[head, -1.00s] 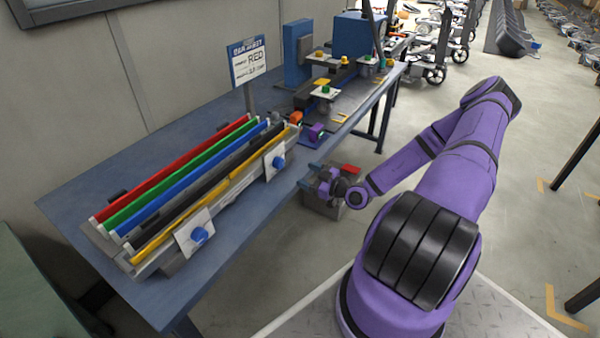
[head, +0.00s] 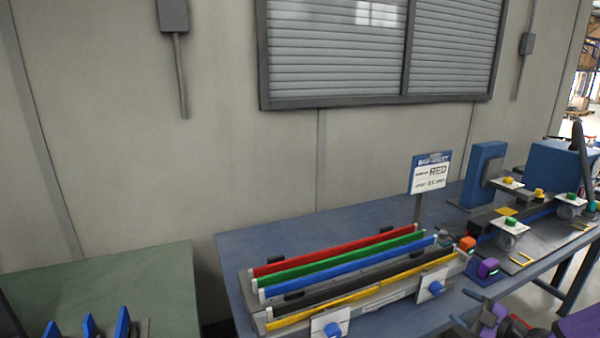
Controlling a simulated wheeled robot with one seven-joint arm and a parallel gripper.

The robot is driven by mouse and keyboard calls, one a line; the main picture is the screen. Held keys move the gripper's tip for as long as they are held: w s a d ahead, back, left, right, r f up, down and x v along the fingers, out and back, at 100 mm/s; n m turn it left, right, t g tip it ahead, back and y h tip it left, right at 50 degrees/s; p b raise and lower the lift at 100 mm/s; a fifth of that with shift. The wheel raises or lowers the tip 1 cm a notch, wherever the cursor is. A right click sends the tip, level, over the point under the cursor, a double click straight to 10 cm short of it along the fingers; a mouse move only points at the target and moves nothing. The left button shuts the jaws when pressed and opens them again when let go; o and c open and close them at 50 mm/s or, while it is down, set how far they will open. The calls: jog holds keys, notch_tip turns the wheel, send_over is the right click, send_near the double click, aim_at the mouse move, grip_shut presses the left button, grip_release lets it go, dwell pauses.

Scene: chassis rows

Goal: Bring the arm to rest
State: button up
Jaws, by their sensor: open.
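My gripper (head: 478,324) shows only in part at the bottom edge of the head view, right of centre. It is off the front side of the blue table (head: 215,250), near the table's edge. Its jaws are open and I see nothing held. A purple part of my arm (head: 582,324) shows in the bottom right corner.
A rack with red (head: 335,250), green, blue, black and yellow strips lies on the table. A purple block (head: 488,268) and fixtures (head: 508,238) are at right. A green surface (head: 100,285) is at left.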

jog(key=s+a+r+n+g+h, duration=0.1)
jog(key=s+a+r+n+g, duration=0.3)
jog(key=r+n, duration=0.5)
jog(key=s+a+r+n+g, duration=0.1)
jog(key=a+r+n+g, duration=0.4)
jog(key=n, duration=0.8)
jog(key=s+a+r+n+g+h, duration=0.1)
jog(key=s+a+r+n+g, duration=0.3)
jog(key=r+n, duration=0.55)
jog(key=s+a+r+n+t+h, duration=0.1)
jog(key=s+r+n+h, duration=0.3)
jog(key=s+r+n, duration=0.4)
jog(key=s+a+r+n+t+h, duration=0.2)
jog(key=s+r+n, duration=0.6)
jog(key=n, duration=0.9)
jog(key=shift+r+t+h, duration=0.55)
jog(key=shift+t+h, duration=0.05)
jog(key=shift+h, duration=0.4)
jog(key=shift+w, duration=0.15)
